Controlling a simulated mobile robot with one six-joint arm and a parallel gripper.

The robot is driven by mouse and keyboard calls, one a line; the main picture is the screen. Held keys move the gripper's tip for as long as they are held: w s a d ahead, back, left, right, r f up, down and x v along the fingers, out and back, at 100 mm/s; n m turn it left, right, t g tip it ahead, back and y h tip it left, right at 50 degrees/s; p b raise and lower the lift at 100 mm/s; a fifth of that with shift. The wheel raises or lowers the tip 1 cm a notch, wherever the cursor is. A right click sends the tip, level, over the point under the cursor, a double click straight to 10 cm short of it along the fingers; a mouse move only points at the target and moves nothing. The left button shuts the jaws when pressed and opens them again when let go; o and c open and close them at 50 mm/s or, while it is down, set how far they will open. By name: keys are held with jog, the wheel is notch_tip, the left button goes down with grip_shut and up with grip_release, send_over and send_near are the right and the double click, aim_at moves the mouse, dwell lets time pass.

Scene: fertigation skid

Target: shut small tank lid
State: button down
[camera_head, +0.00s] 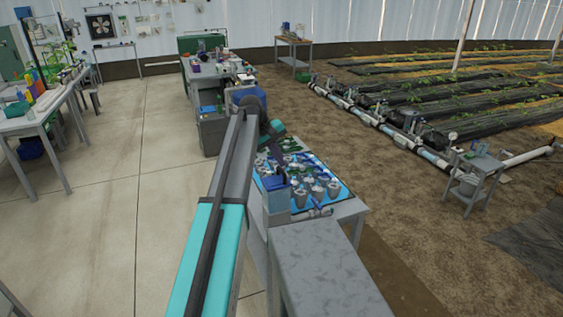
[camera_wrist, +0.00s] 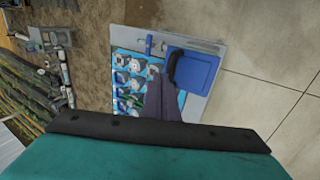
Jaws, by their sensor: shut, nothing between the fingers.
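The small tank (camera_head: 276,208) is a grey box at the near left corner of the skid table, with a blue lid (camera_head: 273,184) at its top. In the wrist view the lid (camera_wrist: 198,74) is a blue square with a dark strip along its left side. I cannot tell whether the lid is fully down. My gripper (camera_wrist: 160,80) is shut and empty, its dark fingers just left of and below the lid in the wrist view. In the head view my gripper (camera_head: 281,166) points down behind the lid, partly hidden by my arm. I cannot tell whether it touches the lid.
The skid table (camera_head: 346,210) carries a blue panel crowded with grey and white fittings (camera_head: 312,184) beside the tank. These fittings (camera_wrist: 128,80) lie left of my gripper in the wrist view. A workbench (camera_head: 30,118) stands far left. Open concrete floor (camera_head: 120,170) lies left.

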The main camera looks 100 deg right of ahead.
notch_tip(320, 180, up, 13)
jog(key=w+b, duration=0.2)
jog(key=shift+w+a, duration=0.15)
jog(key=shift+a, duration=0.2)
jog(key=shift+f, duration=0.1)
dwell(0.7)
